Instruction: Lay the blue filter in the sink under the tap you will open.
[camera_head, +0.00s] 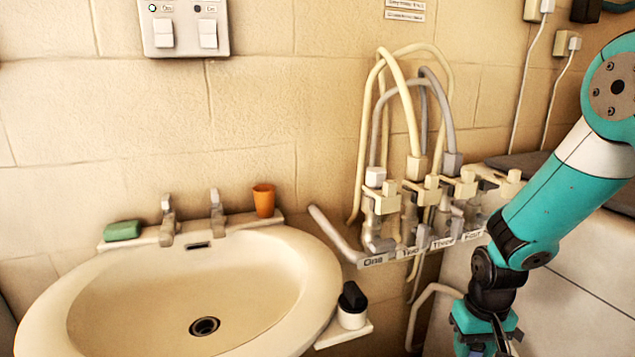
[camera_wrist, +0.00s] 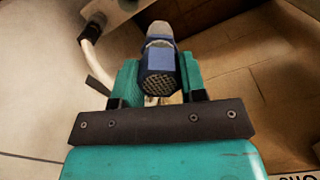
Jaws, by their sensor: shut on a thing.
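My gripper (camera_wrist: 160,84) is shut on the blue filter (camera_wrist: 158,68), which has a grey mesh face and a pale grey end; it sits between the two teal fingers.
A green soap (camera_head: 122,231) and an orange cup (camera_head: 263,200) sit on the back rim. A black-topped white container (camera_head: 352,305) stands on a small shelf right of the sink. A hose-and-valve rack (camera_head: 425,245) labelled One to Four lies between sink and arm. The bowl is clear.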

